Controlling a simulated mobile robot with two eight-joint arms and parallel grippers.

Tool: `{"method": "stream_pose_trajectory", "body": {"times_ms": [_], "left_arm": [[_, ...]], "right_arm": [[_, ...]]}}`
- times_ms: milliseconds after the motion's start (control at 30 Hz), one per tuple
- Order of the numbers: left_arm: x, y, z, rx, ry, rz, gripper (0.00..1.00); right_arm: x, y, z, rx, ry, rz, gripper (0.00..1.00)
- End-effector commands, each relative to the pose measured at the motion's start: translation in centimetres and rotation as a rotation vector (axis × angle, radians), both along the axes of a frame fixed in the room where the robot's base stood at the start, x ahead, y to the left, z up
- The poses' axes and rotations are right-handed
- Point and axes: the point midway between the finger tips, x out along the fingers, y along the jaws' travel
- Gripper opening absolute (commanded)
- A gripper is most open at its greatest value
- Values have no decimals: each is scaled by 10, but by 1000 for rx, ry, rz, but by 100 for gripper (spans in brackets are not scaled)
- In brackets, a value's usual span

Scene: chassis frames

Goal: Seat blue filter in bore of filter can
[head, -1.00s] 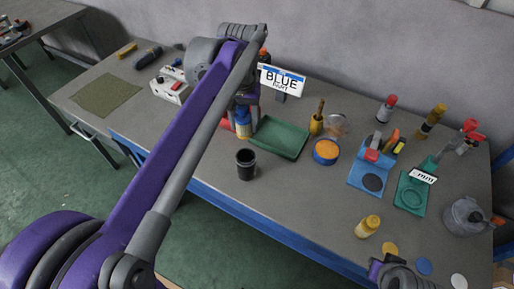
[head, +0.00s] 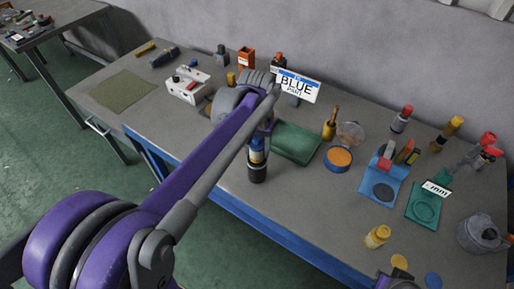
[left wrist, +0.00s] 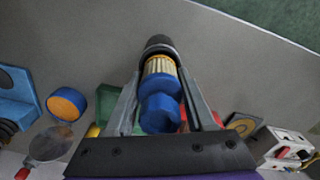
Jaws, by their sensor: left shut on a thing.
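The blue filter (left wrist: 160,105) has a blue hexagonal end and a yellow pleated body. My left gripper (head: 262,132) is shut on it; in the left wrist view the two fingers (left wrist: 160,112) flank its blue end. The filter can (head: 257,174) is a black cup standing on the bench near its front edge. The filter is upright over the can, its lower end at the mouth. The can also shows past the pleats in the left wrist view (left wrist: 158,43). I cannot tell how deep the filter is in the bore, as the rim hides it. My right gripper's fingers are out of view.
A green tray (head: 297,143) lies just behind and right of the can, with a BLUE sign (head: 297,86) behind it. An orange-topped blue tin (head: 338,159) stands further right. A white box (head: 188,87) is at left.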

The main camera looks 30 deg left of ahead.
Motion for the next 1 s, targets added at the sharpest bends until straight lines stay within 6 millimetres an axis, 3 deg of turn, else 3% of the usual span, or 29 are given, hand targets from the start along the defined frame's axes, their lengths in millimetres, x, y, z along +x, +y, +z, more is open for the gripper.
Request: {"method": "stream_pose_trajectory", "body": {"times_ms": [567,600,733,1000], "left_arm": [[0,0,-12,0,0,0,0],[0,0,-12,0,0,0,60],[0,0,-11,0,0,0,83],[0,0,-11,0,0,0,85]], "right_arm": [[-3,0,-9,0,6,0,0],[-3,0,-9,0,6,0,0],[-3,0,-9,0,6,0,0],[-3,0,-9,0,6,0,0]]}}
